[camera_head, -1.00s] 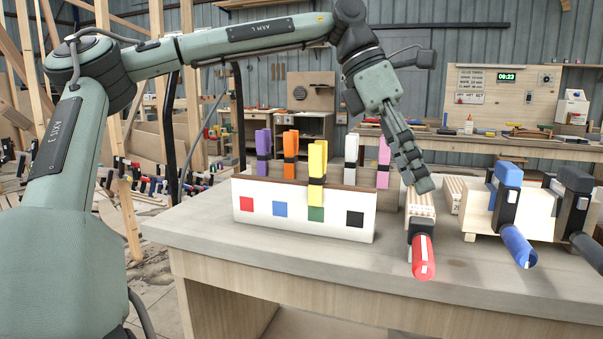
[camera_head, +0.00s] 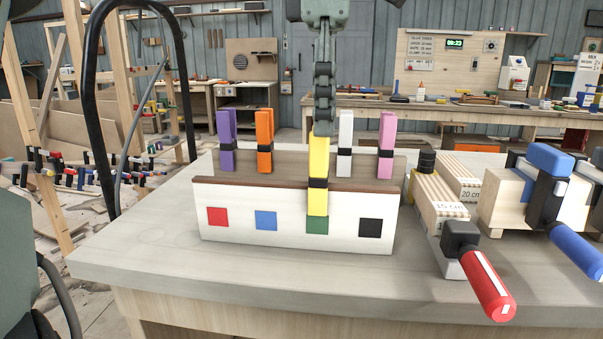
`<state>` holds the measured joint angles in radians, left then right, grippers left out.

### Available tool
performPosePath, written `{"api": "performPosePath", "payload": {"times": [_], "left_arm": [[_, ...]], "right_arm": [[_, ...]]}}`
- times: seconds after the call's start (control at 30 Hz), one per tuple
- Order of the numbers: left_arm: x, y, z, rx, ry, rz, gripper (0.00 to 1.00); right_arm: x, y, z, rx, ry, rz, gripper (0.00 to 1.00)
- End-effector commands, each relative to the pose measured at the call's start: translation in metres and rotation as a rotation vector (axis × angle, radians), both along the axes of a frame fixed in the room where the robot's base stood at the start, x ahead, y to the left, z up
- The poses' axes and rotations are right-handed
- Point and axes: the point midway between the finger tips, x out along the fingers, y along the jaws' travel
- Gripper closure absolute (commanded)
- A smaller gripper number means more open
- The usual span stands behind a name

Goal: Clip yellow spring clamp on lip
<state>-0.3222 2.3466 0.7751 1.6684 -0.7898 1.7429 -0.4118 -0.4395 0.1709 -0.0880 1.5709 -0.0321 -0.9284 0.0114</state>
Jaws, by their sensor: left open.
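The yellow spring clamp (camera_head: 318,170) stands upright at the front lip (camera_head: 255,183) of a white box (camera_head: 340,230). Its lower end overlaps the front face just above the green square (camera_head: 317,226), and a black band crosses its middle. My left gripper (camera_head: 322,125) points down, seen edge-on, with its fingertips at the top of the yellow clamp. It is open; whether it touches the clamp cannot be told. My right gripper is out of view.
Purple (camera_head: 226,140), orange (camera_head: 264,140), white (camera_head: 344,140) and pink (camera_head: 386,142) clamps stand behind the lip. Red-handled (camera_head: 488,285) and blue-handled (camera_head: 577,250) bar clamps lie at the right. The bench (camera_head: 160,240) is clear left of the box.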

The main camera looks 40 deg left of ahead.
Motion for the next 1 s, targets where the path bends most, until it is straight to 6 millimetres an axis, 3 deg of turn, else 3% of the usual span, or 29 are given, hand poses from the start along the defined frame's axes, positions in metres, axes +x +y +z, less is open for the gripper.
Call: {"api": "performPosePath", "payload": {"times": [0.17,0.53,0.73,1.0], "left_arm": [[-0.002,0.0,-0.003,0.015,0.004,-0.006,0.34],[-0.009,-0.001,-0.047,0.012,0.006,-0.007,0.34],[-0.011,-0.002,-0.072,0.012,0.005,-0.004,0.34],[-0.01,-0.002,-0.077,0.014,0.003,-0.004,0.34]], "right_arm": [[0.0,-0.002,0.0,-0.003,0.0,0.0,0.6],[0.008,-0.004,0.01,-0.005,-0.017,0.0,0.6],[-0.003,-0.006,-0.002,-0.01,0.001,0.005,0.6],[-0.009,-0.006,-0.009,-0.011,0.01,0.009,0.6]]}}
